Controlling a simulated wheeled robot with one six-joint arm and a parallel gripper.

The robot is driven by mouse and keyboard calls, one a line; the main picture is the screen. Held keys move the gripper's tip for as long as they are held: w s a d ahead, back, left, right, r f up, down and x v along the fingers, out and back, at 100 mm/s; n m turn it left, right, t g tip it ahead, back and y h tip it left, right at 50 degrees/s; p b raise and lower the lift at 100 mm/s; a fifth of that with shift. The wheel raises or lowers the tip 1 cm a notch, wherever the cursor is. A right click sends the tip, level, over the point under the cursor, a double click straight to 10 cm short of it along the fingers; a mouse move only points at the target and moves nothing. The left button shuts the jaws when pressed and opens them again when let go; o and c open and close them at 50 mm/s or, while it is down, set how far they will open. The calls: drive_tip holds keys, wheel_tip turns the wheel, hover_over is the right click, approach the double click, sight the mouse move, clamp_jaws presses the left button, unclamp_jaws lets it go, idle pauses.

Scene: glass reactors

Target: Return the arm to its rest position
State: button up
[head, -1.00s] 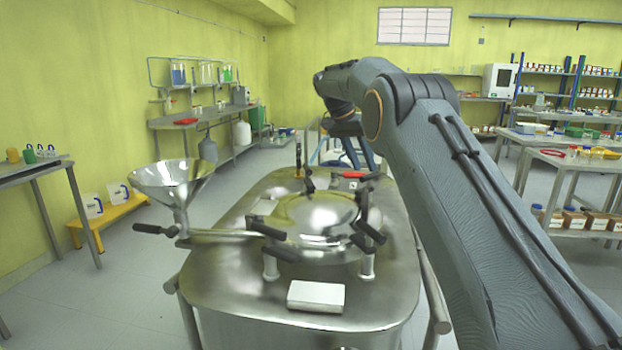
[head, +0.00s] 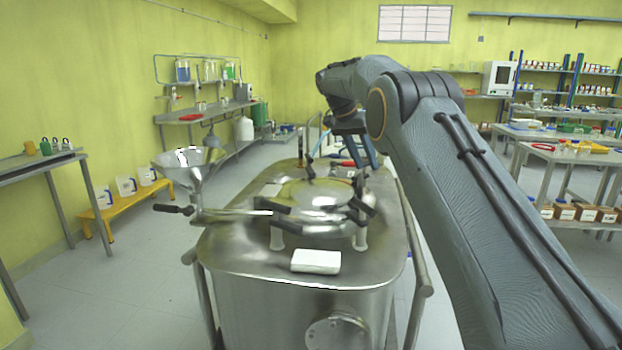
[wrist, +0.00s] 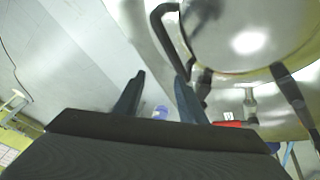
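My arm (head: 450,170) reaches forward from the lower right of the head view and bends down at its far end. My gripper (wrist: 160,84) shows two dark fingers apart, with nothing between them in the wrist view. In the head view the gripper (head: 347,148) hangs beyond the reactor lid, partly hidden by my own arm. The steel reactor (head: 300,262) stands ahead with a shiny round lid (head: 318,194) and black clamp handles. The lid also fills the upper right of the wrist view (wrist: 235,40).
A steel funnel (head: 190,163) sticks out at the reactor's left. A white block (head: 316,261) lies on the reactor's near edge. A table (head: 40,163) and a yellow bench (head: 128,205) stand left; lab tables (head: 570,155) stand right. Floor left of the reactor is clear.

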drive_tip(key=shift+s+a, duration=0.1)
drive_tip(key=shift+s, duration=0.1)
drive_tip(key=s+d+f+n+y, duration=0.1)
drive_tip(key=s+d+f+n, duration=0.1)
drive_tip(key=s, duration=0.7)
drive_tip(key=s+d+f+n+y, duration=0.1)
drive_tip(key=s+d+f+n, duration=0.1)
drive_tip(key=s, duration=0.7)
drive_tip(key=s+d+f+n+g+y, duration=0.1)
drive_tip(key=s+d+f, duration=0.3)
drive_tip(key=s, duration=0.6)
drive_tip(key=shift+s+f+n, duration=0.1)
drive_tip(key=shift+f+n, duration=0.4)
drive_tip(key=shift+f, duration=0.25)
drive_tip(key=s+f+n+y, duration=0.1)
drive_tip(key=s+f, duration=0.3)
drive_tip(key=s, duration=0.6)
drive_tip(key=s+f+n+y, duration=0.1)
drive_tip(key=s+f, duration=0.2)
drive_tip(key=s, duration=0.8)
drive_tip(key=shift+n, duration=0.6)
drive_tip(key=a+p, duration=0.1)
drive_tip(key=a+r+p, duration=0.1)
drive_tip(key=a, duration=0.1)
drive_tip(key=a+r+p, duration=0.1)
drive_tip(key=a, duration=0.1)
drive_tip(key=shift+s+p, duration=0.3)
drive_tip(key=shift+p, duration=0.1)
